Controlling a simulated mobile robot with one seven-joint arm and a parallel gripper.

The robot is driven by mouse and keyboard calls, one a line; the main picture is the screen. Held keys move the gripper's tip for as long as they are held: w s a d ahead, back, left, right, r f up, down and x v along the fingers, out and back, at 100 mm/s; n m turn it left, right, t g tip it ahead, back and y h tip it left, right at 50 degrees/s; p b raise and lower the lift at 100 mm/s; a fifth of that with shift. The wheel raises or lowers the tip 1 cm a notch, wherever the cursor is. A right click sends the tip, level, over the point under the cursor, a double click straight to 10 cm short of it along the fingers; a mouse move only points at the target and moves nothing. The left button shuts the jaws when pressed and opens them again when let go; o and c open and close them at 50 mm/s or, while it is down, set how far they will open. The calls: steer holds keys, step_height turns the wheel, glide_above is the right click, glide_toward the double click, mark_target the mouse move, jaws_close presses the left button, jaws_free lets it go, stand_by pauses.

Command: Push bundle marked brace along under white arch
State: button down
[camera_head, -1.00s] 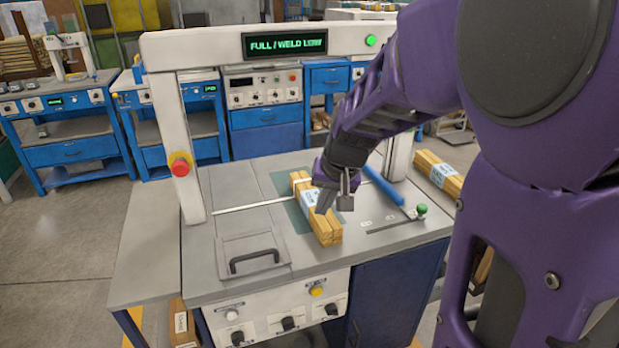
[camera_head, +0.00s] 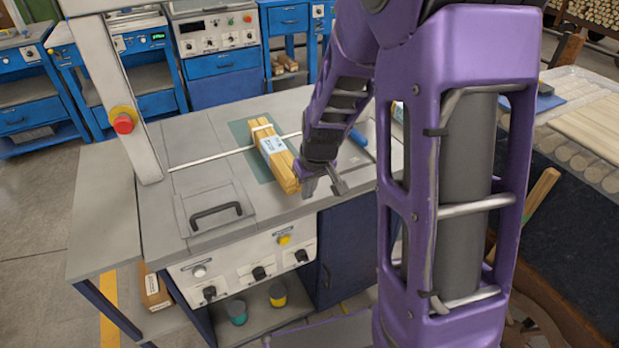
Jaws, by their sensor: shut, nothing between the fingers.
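A bundle of wooden sticks (camera_head: 285,172) with a pale label lies on the machine top, across a dark green patch. The label's writing is too small to read. My gripper (camera_head: 324,186) is shut and empty, just right of the bundle's near end. I cannot tell whether it touches the bundle.
A flat hatch with a dark handle (camera_head: 216,214) lies left of the bundle. A blue bar (camera_head: 358,137) lies to the right, partly behind my arm. Knobs line the front panel (camera_head: 245,265).

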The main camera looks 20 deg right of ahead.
mark_target(272, 141)
steer(key=w, duration=0.1)
steer(key=w+f, duration=0.1)
steer(key=w, duration=0.2)
steer(key=shift+a+f, duration=0.2)
steer(key=shift+a, duration=0.15)
steer(key=shift+w, duration=0.2)
steer(key=w+a, duration=0.1)
steer(key=w, duration=0.5)
steer(key=w+a+p, duration=0.1)
steer(key=w, duration=0.5)
steer(key=w+a+p, duration=0.1)
steer(key=w, duration=0.5)
steer(key=shift+a, duration=0.35)
